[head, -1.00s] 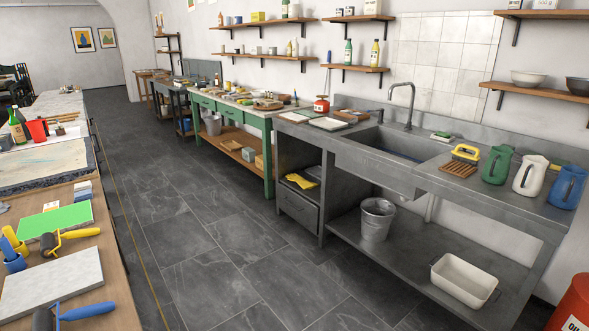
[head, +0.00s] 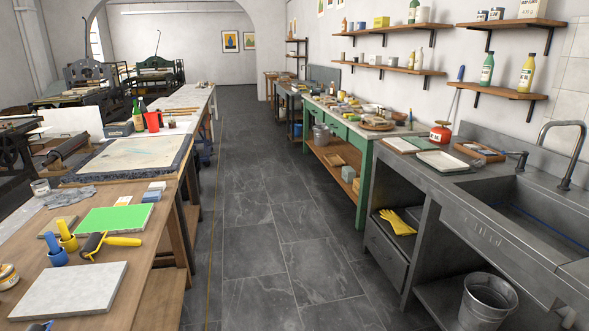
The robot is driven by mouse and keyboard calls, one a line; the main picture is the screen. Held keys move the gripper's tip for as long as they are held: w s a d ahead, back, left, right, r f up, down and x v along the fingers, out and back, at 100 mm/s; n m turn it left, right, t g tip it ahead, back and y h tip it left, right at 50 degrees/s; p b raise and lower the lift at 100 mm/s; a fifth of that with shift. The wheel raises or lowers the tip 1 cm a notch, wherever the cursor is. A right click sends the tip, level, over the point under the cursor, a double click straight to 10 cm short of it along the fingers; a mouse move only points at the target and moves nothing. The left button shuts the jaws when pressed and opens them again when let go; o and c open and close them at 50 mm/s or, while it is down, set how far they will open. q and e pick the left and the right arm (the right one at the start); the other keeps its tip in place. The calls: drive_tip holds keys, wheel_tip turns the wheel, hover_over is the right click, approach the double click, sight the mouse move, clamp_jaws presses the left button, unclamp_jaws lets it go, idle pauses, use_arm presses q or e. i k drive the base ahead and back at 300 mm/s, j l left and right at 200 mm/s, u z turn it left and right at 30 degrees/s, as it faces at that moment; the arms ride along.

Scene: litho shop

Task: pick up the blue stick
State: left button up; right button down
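A small upright blue handle-like piece (head: 461,73) shows on a thin shaft above the red can (head: 440,132) at the back of the sink counter. Neither of my grippers is in view.
A wooden table (head: 160,218) at the left holds a roller (head: 108,242), a grey slab (head: 70,290) and a green plate (head: 115,219). A metal bucket (head: 487,300) stands under the sink. The tiled aisle (head: 265,240) between is clear.

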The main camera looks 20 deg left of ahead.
sight(49, 237)
drive_tip(key=i+j+u, duration=0.2)
drive_tip(key=i+u, duration=0.6)
drive_tip(key=i+l+u, duration=0.15)
drive_tip(key=i+u, duration=0.3)
drive_tip(key=i, duration=0.15)
